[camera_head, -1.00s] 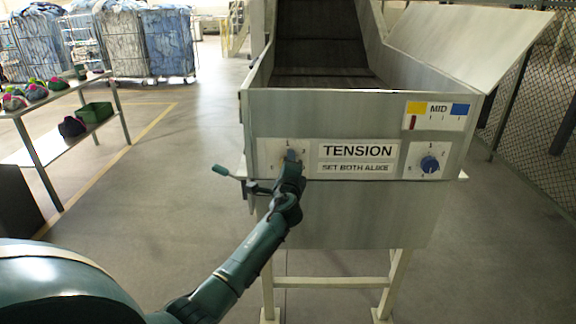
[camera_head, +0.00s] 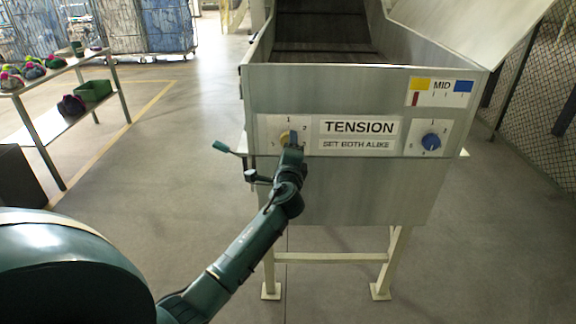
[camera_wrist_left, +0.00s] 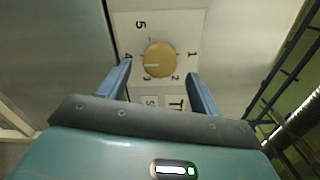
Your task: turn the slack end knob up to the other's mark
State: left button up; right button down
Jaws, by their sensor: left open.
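The yellow knob (camera_head: 284,138) sits on the left dial plate, partly hidden by my gripper in the head view. In the left wrist view the yellow knob (camera_wrist_left: 161,57) has a pale pointer line lying towards the 4, on the side of the 3. The blue knob (camera_head: 431,141) sits on the right dial plate; its pointer is too small to read. My left gripper (camera_head: 293,137) is open in front of the left dial. In the wrist view its two blue fingers (camera_wrist_left: 160,72) stand apart to either side of the knob, with gaps. My right gripper is out of view.
The knobs are on the front panel of a metal machine, beside a TENSION, SET BOTH ALIKE label (camera_head: 358,127). A card with yellow and blue patches reading MID (camera_head: 440,92) is above the blue knob. A table with bags (camera_head: 62,70) stands at left.

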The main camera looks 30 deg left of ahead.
pick_arm(q)
jog(key=v, duration=0.8)
jog(key=shift+s+b, duration=0.15)
jog(key=shift+b, duration=0.15)
jog(key=shift+d, duration=0.15)
jog(key=s+d+f+n+g+h, duration=0.1)
jog(key=s+d+f+n+h, duration=0.1)
jog(key=s+d+f+h, duration=0.45)
jog(key=s+d+f+n+g+h, duration=0.15)
jog(key=s+d+f, duration=0.25)
jog(key=f, duration=0.6)
jog(key=s+d+f+n+h, duration=0.1)
jog(key=s+d+f+n, duration=0.1)
jog(key=s, duration=0.3)
jog(key=s+d+f+n+g+h, duration=0.1)
jog(key=s+d+f+n+h, duration=0.1)
jog(key=s+d+n, duration=0.1)
jog(key=s+d+f+n+g+h, duration=0.1)
jog(key=s+d+f+n, duration=0.1)
jog(key=s, duration=0.4)
jog(key=shift+s+d+f+n, duration=0.4)
jog(key=shift+d+n, duration=0.25)
jog(key=shift+d, duration=0.15)
